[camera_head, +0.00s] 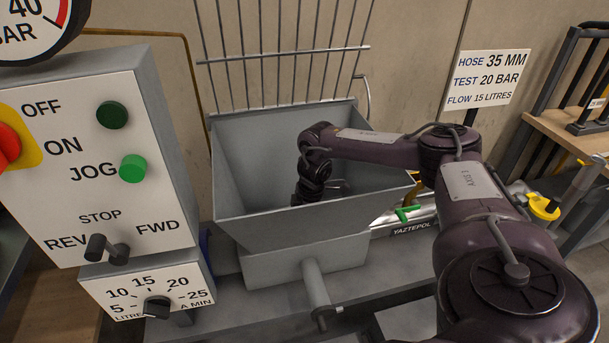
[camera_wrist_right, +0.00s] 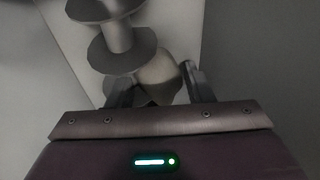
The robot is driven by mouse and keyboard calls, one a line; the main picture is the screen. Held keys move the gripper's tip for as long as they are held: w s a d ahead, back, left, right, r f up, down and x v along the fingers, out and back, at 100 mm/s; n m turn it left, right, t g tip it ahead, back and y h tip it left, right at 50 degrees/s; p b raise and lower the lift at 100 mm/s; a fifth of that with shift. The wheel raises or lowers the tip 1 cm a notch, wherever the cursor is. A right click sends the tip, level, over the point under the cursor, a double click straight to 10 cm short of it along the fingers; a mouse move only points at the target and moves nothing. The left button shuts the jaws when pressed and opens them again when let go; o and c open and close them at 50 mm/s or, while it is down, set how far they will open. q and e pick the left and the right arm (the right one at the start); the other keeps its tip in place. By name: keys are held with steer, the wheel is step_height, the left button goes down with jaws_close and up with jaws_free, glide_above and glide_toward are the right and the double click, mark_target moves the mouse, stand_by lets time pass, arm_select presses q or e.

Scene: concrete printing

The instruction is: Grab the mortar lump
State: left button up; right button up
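The mortar lump (camera_wrist_right: 158,78) is a pale, rounded mass low in the hopper, beside the grey screw shaft (camera_wrist_right: 120,45). My right gripper (camera_wrist_right: 160,88) reaches down to it, with one dark finger on each side of the lump. The fingers stand apart, with a narrow gap visible at the right finger; any contact at the left finger is unclear. In the head view my right gripper (camera_head: 322,190) is inside the grey hopper (camera_head: 290,224), mostly hidden by its front wall. The lump is hidden there. My left gripper is out of view.
The hopper's sloping walls surround my right gripper closely. A barred grate (camera_head: 285,50) stands raised behind the hopper. A control box (camera_head: 95,160) with buttons and knobs stands left. A green-handled valve (camera_head: 405,214) and a yellow part (camera_head: 543,206) lie right.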

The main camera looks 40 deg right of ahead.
steer(key=c, duration=0.7)
steer(key=shift+o, duration=0.2)
steer(key=shift+r, duration=0.1)
